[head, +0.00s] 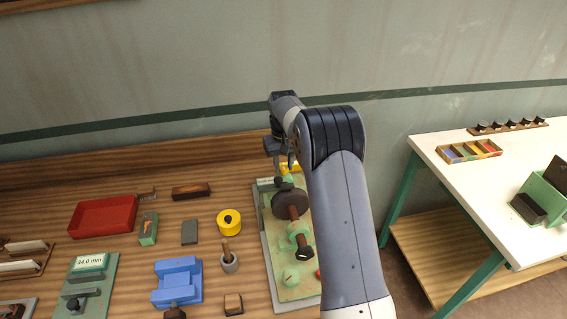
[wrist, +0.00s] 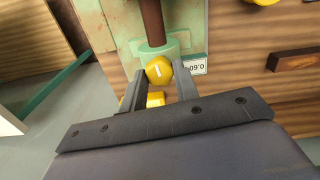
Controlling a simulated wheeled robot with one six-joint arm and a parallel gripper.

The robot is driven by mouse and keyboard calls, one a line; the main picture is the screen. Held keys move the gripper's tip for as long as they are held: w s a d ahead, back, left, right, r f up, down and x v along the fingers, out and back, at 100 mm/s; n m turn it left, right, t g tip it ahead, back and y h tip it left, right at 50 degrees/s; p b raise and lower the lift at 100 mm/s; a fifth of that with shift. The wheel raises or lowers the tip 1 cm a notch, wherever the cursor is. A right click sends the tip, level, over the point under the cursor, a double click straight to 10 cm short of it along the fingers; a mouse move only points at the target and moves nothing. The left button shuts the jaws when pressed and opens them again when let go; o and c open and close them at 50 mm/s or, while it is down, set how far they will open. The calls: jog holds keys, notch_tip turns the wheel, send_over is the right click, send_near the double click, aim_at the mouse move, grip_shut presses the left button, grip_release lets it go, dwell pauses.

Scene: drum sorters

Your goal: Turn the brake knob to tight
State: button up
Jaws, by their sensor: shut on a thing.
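The yellow round knob (wrist: 160,69), with a white line across its face, sits between the fingertips of my gripper (wrist: 159,73) in the wrist view. The gripper is shut on it. The white line runs at a slant in that view. The knob is beside a pale green bearing block (wrist: 157,48) with a brown shaft. In the head view my gripper (head: 279,160) is at the far end of the green machine plate (head: 282,278), beyond a dark drum (head: 290,203). My arm hides part of the machine there.
A small white display (wrist: 196,66) is beside the knob, its digits upside down and partly hidden. A yellow block (wrist: 156,99) shows between the fingers. A yellow roll (head: 229,221), red tray (head: 104,216) and blue block (head: 178,282) lie left of the machine. A white table (head: 450,190) stands right.

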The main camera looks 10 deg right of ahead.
aim_at(283, 167)
jog(key=shift+m, duration=0.9)
jog(key=o, duration=1)
notch_tip(283, 167, up, 11)
jog(key=shift+f+b, duration=0.1)
jog(key=shift+b, duration=0.6)
